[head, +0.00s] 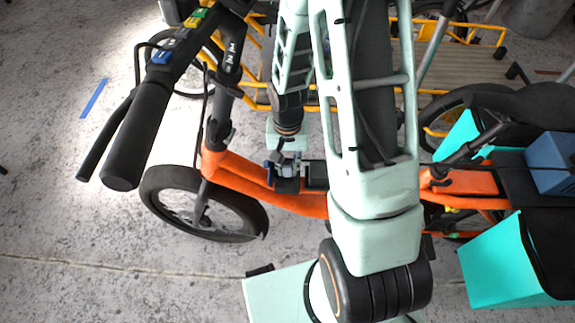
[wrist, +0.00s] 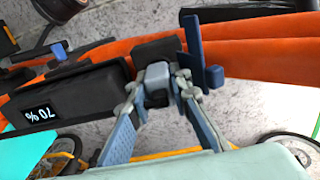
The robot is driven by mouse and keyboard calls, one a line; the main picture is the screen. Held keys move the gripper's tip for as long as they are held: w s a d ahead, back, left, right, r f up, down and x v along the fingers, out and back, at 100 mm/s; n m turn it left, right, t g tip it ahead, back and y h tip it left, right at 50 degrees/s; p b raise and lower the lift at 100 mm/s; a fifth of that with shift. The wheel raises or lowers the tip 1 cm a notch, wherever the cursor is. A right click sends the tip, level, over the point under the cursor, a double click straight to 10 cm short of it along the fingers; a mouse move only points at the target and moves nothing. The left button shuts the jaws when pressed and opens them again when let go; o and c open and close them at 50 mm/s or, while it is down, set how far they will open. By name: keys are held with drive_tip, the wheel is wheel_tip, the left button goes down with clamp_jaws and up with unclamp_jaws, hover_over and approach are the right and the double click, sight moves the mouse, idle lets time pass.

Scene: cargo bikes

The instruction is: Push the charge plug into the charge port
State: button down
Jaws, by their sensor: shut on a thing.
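The charge plug (wrist: 158,76) is a small grey-blue block. My gripper (wrist: 159,90) is shut on it, with a finger on each side. The plug's front end is against or just short of a black housing (wrist: 157,48) on the orange bike frame, which I take for the charge port. The opening is hidden behind the plug, so I cannot tell how far in it sits. A blue flap (wrist: 197,50) stands just right of the port. In the head view my gripper (head: 289,160) is above the frame at the black housing (head: 286,186), partly blocked from sight.
A black battery (wrist: 75,95) with a "70 %" display lies left of the port along the orange frame (head: 235,175). A handlebar grip (head: 137,130) is at left, the front wheel (head: 203,203) below it. Teal boxes (head: 510,262) stand at right; a yellow-framed bike (head: 455,85) is behind.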

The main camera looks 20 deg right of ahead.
drive_tip(key=shift+f, duration=0.3)
drive_tip(key=c, duration=1.7)
unclamp_jaws()
wheel_tip(320, 180, up, 12)
